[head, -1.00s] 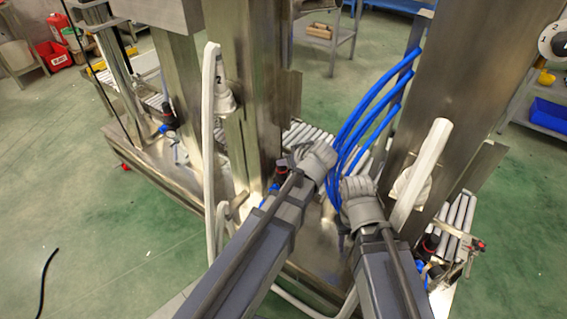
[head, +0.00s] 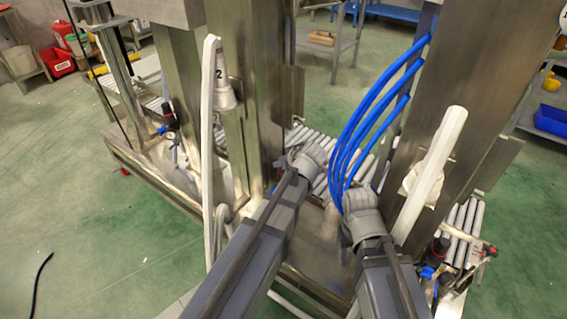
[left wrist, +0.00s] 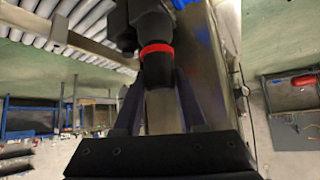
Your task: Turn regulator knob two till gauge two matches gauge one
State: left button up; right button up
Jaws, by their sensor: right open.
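In the left wrist view a black regulator knob with a red band (left wrist: 157,50) stands between the two dark fingers of my left gripper (left wrist: 159,88). The fingers flank its end closely; I cannot tell if they press on it. In the head view my left arm hides this spot. My right gripper (head: 346,232) is open beside the hanging blue hoses, its fingers barely visible. A white fitting marked 2 (head: 221,88) is on the middle steel post. A white disc (head: 563,14) is cut off at the top right. I can read no gauge needle.
Other regulators stand at the left (head: 169,115) and right (head: 437,254). Blue hoses (head: 375,115) hang close to both wrists. A white tube (head: 432,165) leans by the right steel post (head: 470,100). Rollers (head: 316,145) lie behind. The green floor at left is mostly clear.

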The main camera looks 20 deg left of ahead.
pick_arm(q)
grip_shut()
jog(key=shift+s, duration=0.1)
jog(key=shift+a+m+t+h, duration=0.1)
jog(key=shift+m+t+h, duration=0.6)
jog(key=shift+m, duration=0.5)
jog(key=m+t+h, duration=0.1)
jog(key=m+h, duration=0.3)
jog(key=m, duration=0.1)
jog(key=shift+m, duration=0.3)
jog(key=shift+o, duration=2.1)
grip_release()
